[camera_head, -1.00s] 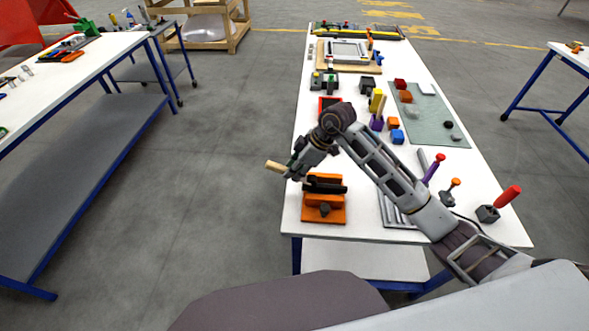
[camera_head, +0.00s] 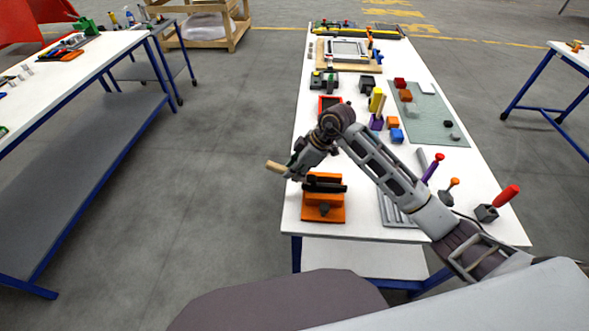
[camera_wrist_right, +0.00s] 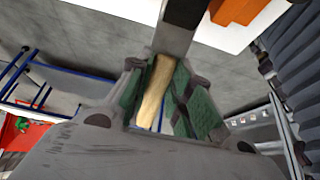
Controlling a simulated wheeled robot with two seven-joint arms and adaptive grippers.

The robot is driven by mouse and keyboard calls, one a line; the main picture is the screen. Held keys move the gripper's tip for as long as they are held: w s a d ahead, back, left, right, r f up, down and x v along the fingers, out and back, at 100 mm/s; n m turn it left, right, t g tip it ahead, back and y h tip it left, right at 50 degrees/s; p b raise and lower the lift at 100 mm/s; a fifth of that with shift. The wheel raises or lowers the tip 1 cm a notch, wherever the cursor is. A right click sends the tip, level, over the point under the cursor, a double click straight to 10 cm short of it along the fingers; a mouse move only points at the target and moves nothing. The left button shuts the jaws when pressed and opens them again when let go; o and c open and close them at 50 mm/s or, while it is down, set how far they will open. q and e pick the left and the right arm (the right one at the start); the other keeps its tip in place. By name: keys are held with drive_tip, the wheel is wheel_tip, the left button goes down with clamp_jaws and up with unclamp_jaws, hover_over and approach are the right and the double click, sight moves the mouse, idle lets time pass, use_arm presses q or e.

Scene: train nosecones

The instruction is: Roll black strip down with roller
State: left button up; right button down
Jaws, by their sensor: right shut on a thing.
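My right gripper (camera_head: 297,168) is shut on the roller's pale wooden handle (camera_head: 275,166), whose end sticks out to the left past the table's edge. In the right wrist view the handle (camera_wrist_right: 154,92) lies between the green finger pads. A dark grey part (camera_wrist_right: 180,35) lies in line beyond the handle; I cannot tell if it is the roller's head. An orange fixture (camera_head: 324,213) stands at the table's near left corner, just below the gripper, with a black strip-like piece (camera_head: 325,187) across it. Whether the roller touches the strip is hidden. My left gripper is not in view.
The white table (camera_head: 365,225) holds a grey ribbed tray (camera_head: 391,212) right of the fixture and upright tools with purple (camera_head: 430,172), orange and red handles (camera_head: 507,195). Coloured blocks and a green mat (camera_head: 437,122) lie farther back. Left of the table is open floor.

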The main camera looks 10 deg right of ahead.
drive_tip(key=shift+p, duration=0.35)
drive_tip(key=shift+f, duration=0.1)
idle(1.2)
drive_tip(key=shift+p, duration=0.35)
drive_tip(key=shift+s+d+p, duration=0.15)
drive_tip(key=shift+d+p, duration=0.2)
drive_tip(key=shift+d, duration=0.2)
idle(0.7)
drive_tip(key=shift+p, duration=0.35)
idle(0.4)
drive_tip(key=shift+s+d+p, duration=0.2)
drive_tip(key=shift+d+p, duration=0.2)
drive_tip(key=shift+d, duration=0.15)
idle(0.7)
drive_tip(key=shift+p, duration=0.3)
idle(1.4)
drive_tip(key=shift+p, duration=0.35)
